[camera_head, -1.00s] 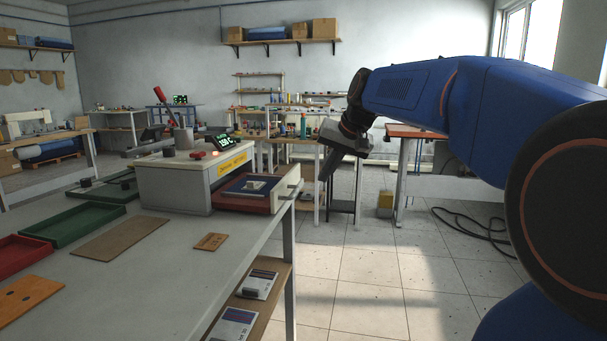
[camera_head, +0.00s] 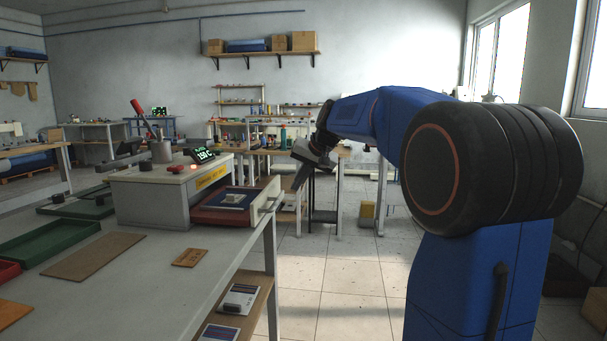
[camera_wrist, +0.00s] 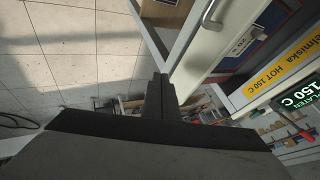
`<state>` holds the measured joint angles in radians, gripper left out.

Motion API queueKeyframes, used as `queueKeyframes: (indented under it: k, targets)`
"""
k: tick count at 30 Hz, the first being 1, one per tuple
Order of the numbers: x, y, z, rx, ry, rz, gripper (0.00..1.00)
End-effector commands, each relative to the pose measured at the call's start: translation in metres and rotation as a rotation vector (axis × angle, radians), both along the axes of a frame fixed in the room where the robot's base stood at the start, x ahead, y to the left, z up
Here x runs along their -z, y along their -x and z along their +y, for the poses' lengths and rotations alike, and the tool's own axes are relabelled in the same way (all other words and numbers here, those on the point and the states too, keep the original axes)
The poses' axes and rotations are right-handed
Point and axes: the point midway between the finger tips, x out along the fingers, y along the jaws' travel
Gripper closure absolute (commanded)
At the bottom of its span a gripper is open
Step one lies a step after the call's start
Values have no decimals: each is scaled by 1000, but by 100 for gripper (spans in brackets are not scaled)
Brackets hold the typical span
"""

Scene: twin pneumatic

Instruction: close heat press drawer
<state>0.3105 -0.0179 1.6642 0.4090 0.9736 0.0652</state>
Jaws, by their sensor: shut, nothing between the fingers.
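The heat press (camera_head: 185,181) stands on the workbench, a cream box with a yellow label, a red-tipped lever and a green-lit display. Its drawer (camera_head: 225,214) is pulled out on the right side, with a small pale item on its dark blue pad. The drawer's cream front panel (camera_head: 266,196) carries a metal handle, clear in the wrist view (camera_wrist: 209,14). My gripper (camera_head: 299,184) hangs down to the right of the drawer front, beyond the bench edge. In the wrist view its fingers (camera_wrist: 160,88) are together and empty, apart from the drawer front.
The workbench (camera_head: 130,290) holds a green tray (camera_head: 50,241), a brown board (camera_head: 93,256) and a small wooden piece (camera_head: 189,257). A lower shelf (camera_head: 258,285) sits under the bench end. The tiled floor (camera_head: 340,290) right of the bench is clear.

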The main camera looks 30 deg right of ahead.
Motion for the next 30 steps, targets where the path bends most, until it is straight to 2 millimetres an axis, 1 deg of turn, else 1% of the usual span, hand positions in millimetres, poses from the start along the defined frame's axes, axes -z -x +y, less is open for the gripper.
queueKeyframes:
  k: [1, 3, 6, 12, 26, 30]
  targets:
    - [7, -5, 2, -2, 0, 2, 100]
    - [14, -12, 6, -3, 0, 1, 100]
    - [12, -20, 19, -3, 0, -2, 100]
    - [12, -30, 32, -2, 0, 0, 100]
    - [12, -32, 35, -1, 1, 0, 100]
    - [12, -35, 39, -1, 0, -1, 100]
